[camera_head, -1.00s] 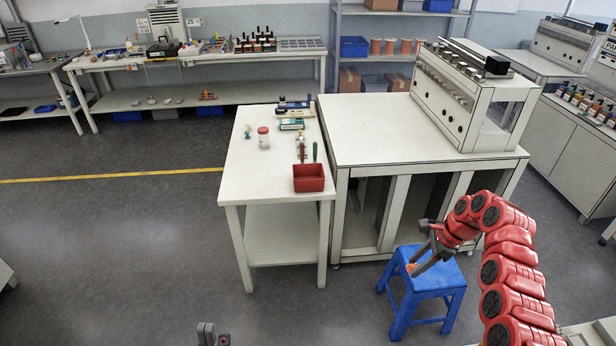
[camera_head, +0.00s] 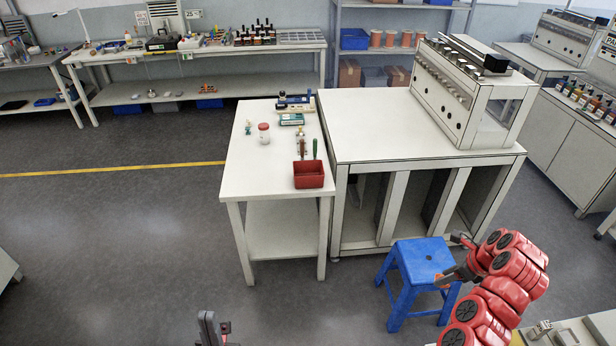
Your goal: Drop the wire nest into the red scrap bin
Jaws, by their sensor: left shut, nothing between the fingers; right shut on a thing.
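The red scrap bin (camera_head: 308,181) is a small open box at the front right corner of the narrow white table. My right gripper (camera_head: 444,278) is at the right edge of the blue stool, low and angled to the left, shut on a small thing. That thing is too small and hidden to make out clearly; I take it to be the wire nest, as no orange patch shows on the stool top. My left gripper (camera_head: 211,328) is at the bottom edge of the view, partly cut off, shut and empty, away from the table.
The blue stool (camera_head: 420,256) stands before the large white workbench (camera_head: 378,130). The narrow white table (camera_head: 262,176) also bears a red-lidded jar (camera_head: 264,134), a green-handled tool (camera_head: 315,149) and small boxes. Floor is free left of that table.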

